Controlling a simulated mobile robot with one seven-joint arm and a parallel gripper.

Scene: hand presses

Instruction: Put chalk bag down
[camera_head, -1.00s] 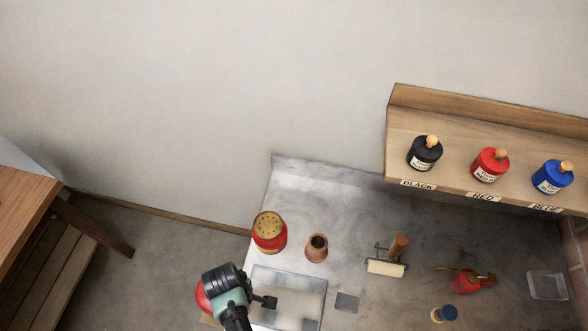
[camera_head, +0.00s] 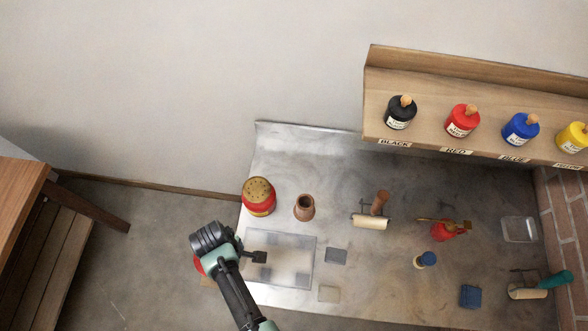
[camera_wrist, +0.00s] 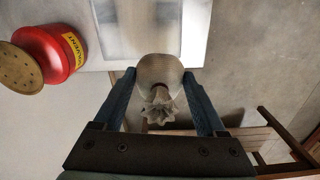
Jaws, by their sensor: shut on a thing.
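The chalk bag (camera_wrist: 158,78) is a pale beige cloth pouch with a gathered, tied neck, seen in the wrist view. My gripper (camera_wrist: 160,90) is shut on it, one finger on each side, and the frilled neck points towards the camera. The bag overlaps the near edge of the pale slab behind it; I cannot tell whether it touches anything below. There the arm hides the bag.
A red can with a perforated brass top (camera_head: 259,197) and a brown pot (camera_head: 304,207) stand behind the slab. A partly hidden red thing (camera_head: 198,266) is beside my gripper. A roller (camera_head: 370,220) lies farther right. A shelf (camera_head: 470,140) with ink tins overhangs the back.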

